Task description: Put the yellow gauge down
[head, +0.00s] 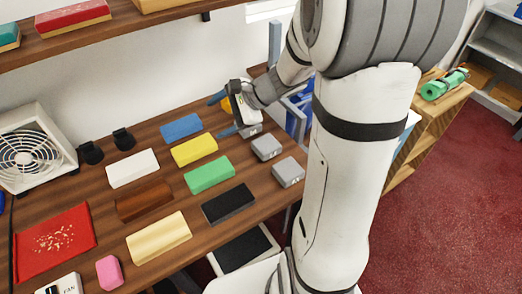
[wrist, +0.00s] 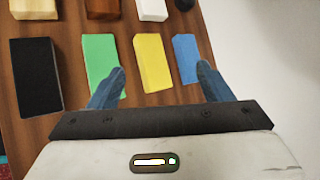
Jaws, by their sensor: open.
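A yellow block (head: 194,149) lies flat on the wooden counter between the blue and green blocks; it also shows in the wrist view (wrist: 152,58). Nothing in view is clearly marked as a gauge. My gripper (head: 222,115) is open above the counter's far right part, right of the yellow block. A small orange-yellow patch (head: 226,104) shows by its fingers in the head view; I cannot tell what it belongs to. In the wrist view my blue fingers (wrist: 160,73) stand apart with nothing held between them.
Blue (head: 181,127), green (head: 209,174), black (head: 229,204), white (head: 132,168), brown (head: 144,200) and cream (head: 159,237) blocks lie around the yellow one. Grey blocks (head: 267,147) (head: 288,171) sit along the right edge. A white fan (head: 28,150) stands at the left.

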